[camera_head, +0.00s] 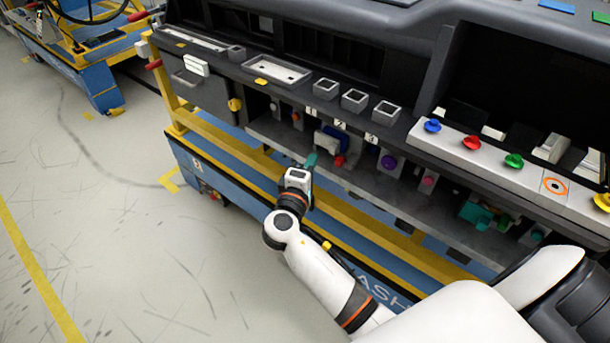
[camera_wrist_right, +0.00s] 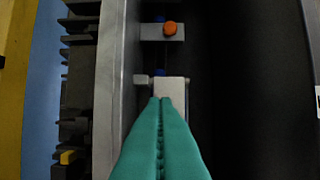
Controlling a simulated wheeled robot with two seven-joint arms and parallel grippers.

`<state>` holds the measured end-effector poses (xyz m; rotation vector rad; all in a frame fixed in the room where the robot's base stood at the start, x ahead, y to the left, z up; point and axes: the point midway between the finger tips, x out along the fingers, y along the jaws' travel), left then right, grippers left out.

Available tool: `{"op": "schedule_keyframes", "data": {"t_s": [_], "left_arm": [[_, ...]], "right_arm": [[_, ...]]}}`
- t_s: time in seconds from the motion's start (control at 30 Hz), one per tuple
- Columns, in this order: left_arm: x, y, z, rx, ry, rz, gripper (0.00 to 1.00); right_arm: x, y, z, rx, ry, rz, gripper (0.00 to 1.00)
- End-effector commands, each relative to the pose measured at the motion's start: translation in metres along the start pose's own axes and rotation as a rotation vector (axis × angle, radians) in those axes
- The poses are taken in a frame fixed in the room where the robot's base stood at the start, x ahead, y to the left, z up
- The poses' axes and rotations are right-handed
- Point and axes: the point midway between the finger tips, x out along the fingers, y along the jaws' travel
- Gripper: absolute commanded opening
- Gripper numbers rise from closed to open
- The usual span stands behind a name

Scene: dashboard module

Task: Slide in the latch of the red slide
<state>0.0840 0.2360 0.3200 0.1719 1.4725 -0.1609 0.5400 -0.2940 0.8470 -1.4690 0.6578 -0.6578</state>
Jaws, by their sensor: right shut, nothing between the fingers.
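In the head view, a small red part (camera_head: 339,160), which looks like the red slide, sits low on a white and blue unit on the lower shelf of the dashboard. My right gripper (camera_head: 311,160) is just left of it, with its teal fingers shut and empty. In the right wrist view, the shut fingertips (camera_wrist_right: 160,100) are at the near edge of a pale grey block (camera_wrist_right: 172,90); I cannot tell whether they touch it. No red shows in that view, and the latch itself cannot be made out.
An orange knob (camera_wrist_right: 170,29) on a pale block lies beyond the fingertips in the wrist view. A purple knob (camera_head: 388,162) and a pink knob (camera_head: 428,180) stand along the shelf to the right. The dashboard overhangs the shelf. Open floor (camera_head: 100,220) lies at left.

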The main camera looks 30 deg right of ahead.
Motion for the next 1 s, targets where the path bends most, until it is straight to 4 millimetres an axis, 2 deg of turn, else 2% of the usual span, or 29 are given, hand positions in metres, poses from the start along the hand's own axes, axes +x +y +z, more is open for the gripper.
{"op": "schedule_keyframes", "data": {"t_s": [0.1, 0.2, 0.4, 0.83, 1.0], "left_arm": [[-0.004, 0.000, 0.000, 0.000, 0.001, 0.000, 0.00], [-0.012, 0.000, 0.000, 0.001, 0.002, 0.000, 0.00], [-0.016, 0.000, 0.000, 0.001, 0.002, 0.000, 0.00], [-0.016, 0.000, 0.001, 0.002, 0.002, -0.001, 0.00], [-0.018, 0.000, 0.001, 0.002, 0.002, -0.001, 0.00]], "right_arm": [[0.026, -0.002, 0.000, -0.001, 0.001, -0.003, 0.00], [0.018, -0.001, -0.017, -0.004, 0.000, 0.001, 0.00], [0.011, 0.000, -0.035, -0.001, 0.000, 0.001, 0.00], [0.009, 0.001, -0.039, 0.000, 0.000, 0.000, 0.00], [0.003, 0.001, -0.055, -0.002, 0.001, 0.002, 0.00]]}}
